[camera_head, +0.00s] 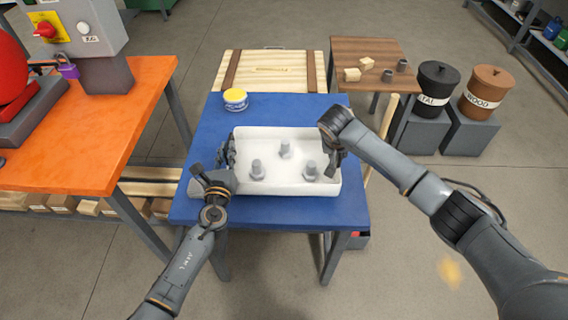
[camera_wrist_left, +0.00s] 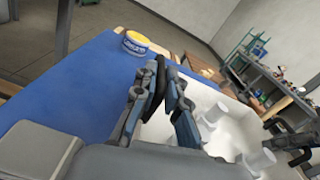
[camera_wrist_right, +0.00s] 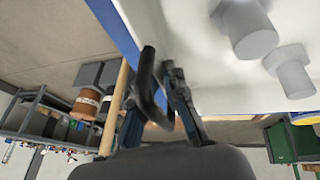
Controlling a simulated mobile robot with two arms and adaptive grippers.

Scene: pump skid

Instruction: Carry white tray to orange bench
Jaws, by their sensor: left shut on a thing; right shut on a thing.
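The white tray (camera_head: 290,189) sits on, or just above, the blue table (camera_head: 212,118) in the head view; I cannot tell which. Three grey bolts (camera_head: 285,150) stand upright in it. My left gripper (camera_head: 228,155) is shut on the tray's left side, at a dark handle. It also shows in the left wrist view (camera_wrist_left: 165,85). My right gripper (camera_head: 333,158) is shut on the tray's right side. In the right wrist view its fingers (camera_wrist_right: 160,75) close around a dark handle beside the tray wall (camera_wrist_right: 205,60). The orange bench (camera_head: 120,120) stands to the left.
A yellow-lidded tub (camera_head: 235,99) stands behind the tray on the blue table. The bench holds a grey switch box (camera_head: 85,30) and a red pump part (camera_head: 12,75). A wooden crate (camera_head: 268,70) and two bins (camera_head: 437,85) stand behind. A floor gap separates bench and table.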

